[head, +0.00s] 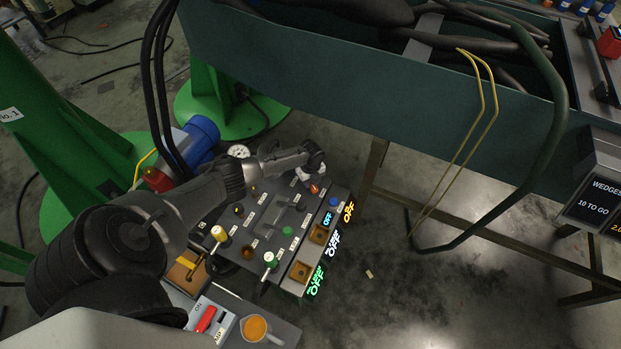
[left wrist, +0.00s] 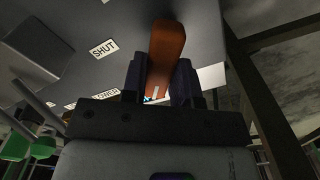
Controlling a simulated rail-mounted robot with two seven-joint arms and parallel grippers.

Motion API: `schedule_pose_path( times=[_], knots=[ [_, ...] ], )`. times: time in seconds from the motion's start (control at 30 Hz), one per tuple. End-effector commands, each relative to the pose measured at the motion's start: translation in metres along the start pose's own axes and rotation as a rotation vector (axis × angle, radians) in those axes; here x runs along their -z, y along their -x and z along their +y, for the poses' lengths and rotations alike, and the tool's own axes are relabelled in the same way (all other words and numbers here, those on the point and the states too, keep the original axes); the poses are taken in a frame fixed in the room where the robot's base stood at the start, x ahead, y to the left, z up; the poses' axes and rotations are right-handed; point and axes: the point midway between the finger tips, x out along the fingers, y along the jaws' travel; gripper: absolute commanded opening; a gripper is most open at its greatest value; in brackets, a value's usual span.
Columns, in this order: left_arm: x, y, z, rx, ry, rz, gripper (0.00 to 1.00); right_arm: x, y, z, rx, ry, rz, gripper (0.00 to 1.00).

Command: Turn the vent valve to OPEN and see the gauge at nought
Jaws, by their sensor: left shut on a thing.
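The control panel (head: 272,222) stands at the centre with knobs, levers and labels. My left gripper (head: 313,176) is at the panel's far right corner. In the left wrist view, my left gripper (left wrist: 160,85) is shut on an orange-brown handle (left wrist: 167,45), which I take for the vent valve's. Its orange end (head: 314,189) shows small in the head view. A plate reading SHUT (left wrist: 103,49) lies left of the handle. The gauge (head: 238,151), with a white dial, stands at the panel's back; its reading is too small to tell. My right gripper is not in view.
Green-topped (head: 270,258) and yellow-topped (head: 218,233) levers stand up from the panel near my left forearm. A red switch (head: 205,319) and a cup of amber liquid (head: 256,328) are at the front. A dark green trough (head: 330,75) spans the back. Floor right of the panel is mostly clear.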

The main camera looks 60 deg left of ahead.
Motion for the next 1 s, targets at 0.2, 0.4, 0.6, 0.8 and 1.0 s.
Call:
schedule_pose_path(
  times=[0.2,0.4,0.6,0.8,1.0],
  knots=[
    [0.0,0.002,0.0,0.0,0.205,0.001,0.04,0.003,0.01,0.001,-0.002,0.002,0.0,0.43],
    [0.0,0.002,0.0,0.0,0.374,0.001,0.04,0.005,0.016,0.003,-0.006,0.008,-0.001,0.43],
    [0.0,0.001,0.0,0.001,0.507,0.001,0.04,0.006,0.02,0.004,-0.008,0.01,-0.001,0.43],
    [0.0,0.001,0.0,0.001,0.597,0.0,0.04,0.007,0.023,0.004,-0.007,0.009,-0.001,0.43],
    [0.0,0.0,0.0,0.0,0.643,0.0,0.04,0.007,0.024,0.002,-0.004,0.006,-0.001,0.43]
  ],
)
